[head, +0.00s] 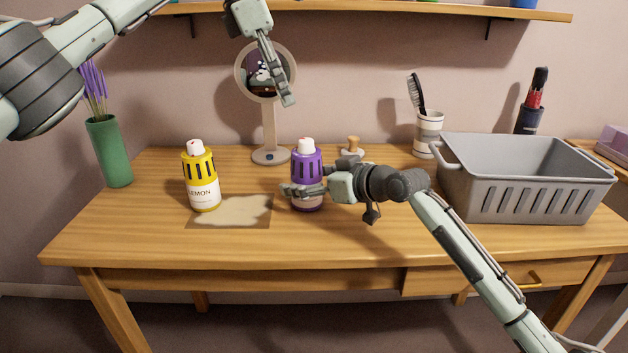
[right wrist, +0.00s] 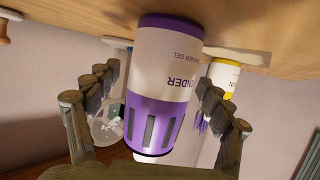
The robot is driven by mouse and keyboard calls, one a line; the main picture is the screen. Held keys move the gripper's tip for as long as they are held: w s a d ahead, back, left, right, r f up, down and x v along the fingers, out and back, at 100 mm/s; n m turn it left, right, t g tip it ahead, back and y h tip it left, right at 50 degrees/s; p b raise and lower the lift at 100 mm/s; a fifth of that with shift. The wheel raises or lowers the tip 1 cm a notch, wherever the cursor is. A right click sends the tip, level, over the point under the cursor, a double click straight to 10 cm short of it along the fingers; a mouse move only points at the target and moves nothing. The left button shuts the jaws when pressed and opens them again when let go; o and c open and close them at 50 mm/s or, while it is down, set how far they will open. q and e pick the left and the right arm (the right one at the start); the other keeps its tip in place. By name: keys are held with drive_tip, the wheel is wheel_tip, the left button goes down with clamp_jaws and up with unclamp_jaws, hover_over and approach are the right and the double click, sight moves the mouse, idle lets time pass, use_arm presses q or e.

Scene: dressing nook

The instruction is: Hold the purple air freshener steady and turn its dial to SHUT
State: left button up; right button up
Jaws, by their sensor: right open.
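The purple air freshener (head: 306,160) stands upright on the table, with a purple slotted top and a white dial on top bearing a red mark. In the right wrist view it appears upside down (right wrist: 162,90), its label partly readable as "...ENDER". My right gripper (head: 305,190) is low at its body, with the fingers open on either side of it; gaps show between fingers and can. My left gripper (head: 287,100) hangs above and slightly left of the freshener, fingers pointing down, in front of the mirror. It is seen edge-on, so its opening is unclear. The dial's setting is too small to read.
A round mirror (head: 269,140) and a wooden-handled stamp-like item (head: 353,150) are behind. A grey basket (head: 500,200) fills the right side. A shelf (head: 400,10) runs above.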

sight(306, 140)
drive_tip(key=c, duration=1.3)
use_arm(q)
drive_tip(key=shift+o, duration=1)
use_arm(e)
drive_tip(key=shift+c, duration=0.5)
use_arm(q)
drive_tip(key=shift+o, duration=0.8)
drive_tip(key=shift+a+r, duration=0.15)
drive_tip(key=shift+r, duration=0.1)
drive_tip(key=shift+n+t, duration=0.3)
drive_tip(key=shift+n, duration=0.4)
drive_tip(key=x, duration=1)
drive_tip(key=shift+s+f, duration=0.3)
clamp_jaws()
